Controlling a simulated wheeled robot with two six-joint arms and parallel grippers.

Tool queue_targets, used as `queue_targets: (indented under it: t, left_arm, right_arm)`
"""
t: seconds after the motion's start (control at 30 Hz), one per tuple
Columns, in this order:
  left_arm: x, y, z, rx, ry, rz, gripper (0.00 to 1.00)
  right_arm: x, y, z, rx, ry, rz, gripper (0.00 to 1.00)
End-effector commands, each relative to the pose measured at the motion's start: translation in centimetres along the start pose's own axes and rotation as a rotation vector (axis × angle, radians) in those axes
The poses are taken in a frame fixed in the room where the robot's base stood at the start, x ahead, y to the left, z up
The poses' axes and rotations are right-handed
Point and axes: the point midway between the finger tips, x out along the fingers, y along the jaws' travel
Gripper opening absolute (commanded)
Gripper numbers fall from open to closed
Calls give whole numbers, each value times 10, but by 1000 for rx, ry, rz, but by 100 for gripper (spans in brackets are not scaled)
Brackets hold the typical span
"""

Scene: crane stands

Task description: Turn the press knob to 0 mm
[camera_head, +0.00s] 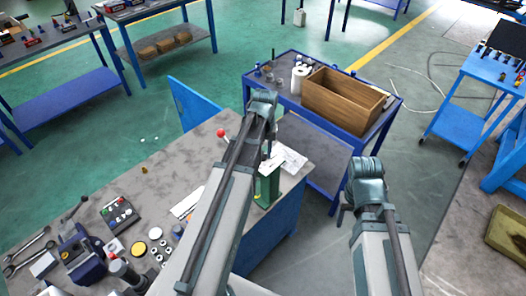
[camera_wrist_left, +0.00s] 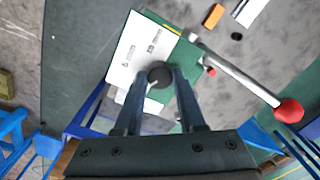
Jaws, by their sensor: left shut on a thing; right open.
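The press is a green body that shows in the head view (camera_head: 267,188), at the bench's right end, partly hidden by my left arm. In the left wrist view it carries a white printed plate (camera_wrist_left: 138,50), whose marks are too small to read. The dark round press knob (camera_wrist_left: 159,73) sits at the plate's edge. My left gripper (camera_wrist_left: 161,80) is shut on the knob, one finger on each side. The press lever ends in a red ball (camera_wrist_left: 289,111), also seen in the head view (camera_head: 221,133). My right gripper (camera_head: 346,212) is open and empty, off to the right.
The grey bench (camera_head: 150,186) holds wrenches, a vise, a small button box (camera_head: 118,214) and small round parts on its left. Behind the press stands a blue table with a wooden crate (camera_head: 343,99) and white rolls. A blue cart (camera_head: 470,110) stands at the right. Floor between is clear.

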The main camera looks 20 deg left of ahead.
Motion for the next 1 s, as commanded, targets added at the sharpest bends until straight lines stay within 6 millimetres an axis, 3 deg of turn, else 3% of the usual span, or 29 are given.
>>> queue_targets:
  t: [0.03,0.07,0.2,0.67,1.0]
  left_arm:
    - [0,0,0,-1,0,0,0]
    - [0,0,0,-1,0,0,43]
    - [0,0,0,0,0,0,68]
    - [-5,0,0,1,0,0,69]
    - [-41,0,0,1,0,0,69]
  right_arm:
    - [0,0,0,0,0,0,57]
    - [0,0,0,0,0,0,57]
    - [0,0,0,0,0,0,57]
    - [-5,0,0,0,0,0,57]
    - [-40,4,2,-1,0,0,57]
